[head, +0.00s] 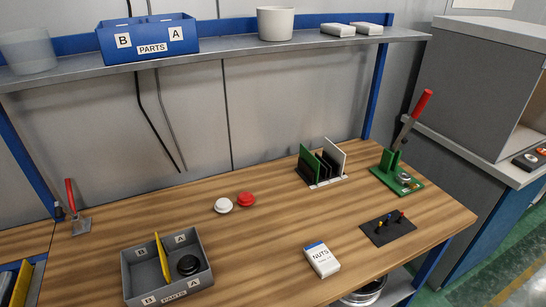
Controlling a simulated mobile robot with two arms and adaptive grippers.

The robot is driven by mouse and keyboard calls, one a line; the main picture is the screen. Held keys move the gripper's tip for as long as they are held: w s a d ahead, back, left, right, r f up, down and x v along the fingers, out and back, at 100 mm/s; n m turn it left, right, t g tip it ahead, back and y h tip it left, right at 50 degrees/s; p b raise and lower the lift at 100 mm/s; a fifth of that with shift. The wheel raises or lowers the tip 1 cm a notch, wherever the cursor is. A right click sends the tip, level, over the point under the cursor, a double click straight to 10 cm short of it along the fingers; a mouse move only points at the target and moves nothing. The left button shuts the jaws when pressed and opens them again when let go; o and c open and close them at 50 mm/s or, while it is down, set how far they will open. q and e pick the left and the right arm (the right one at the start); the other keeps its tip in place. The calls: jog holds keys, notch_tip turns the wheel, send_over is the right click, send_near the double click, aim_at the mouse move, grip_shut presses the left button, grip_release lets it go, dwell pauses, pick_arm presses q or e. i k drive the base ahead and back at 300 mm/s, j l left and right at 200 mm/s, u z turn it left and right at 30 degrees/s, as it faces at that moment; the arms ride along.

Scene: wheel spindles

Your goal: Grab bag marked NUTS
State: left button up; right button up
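The bag marked NUTS (322,261) is a small white packet with a blue top edge and dark lettering. It lies near the front edge of the wooden table (270,275), right of the picture's middle. Nothing covers it or touches it. Neither of my grippers shows in the head view.
A grey PARTS bin (134,281) with a yellow divider and a black round part stands left of the bag. A black mat (389,230) with small pegs lies to its right. White and red buttons (246,199), a black-slotted rack and a green clamp fixture (396,178) stand farther back. A shelf overhangs behind.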

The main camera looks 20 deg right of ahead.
aim_at(320, 258)
jog(key=l+z, duration=0.1)
jog(key=z, duration=0.35)
jog(key=k+l+z, duration=0.1)
jog(key=z, duration=0.4)
jog(key=l, duration=0.1)
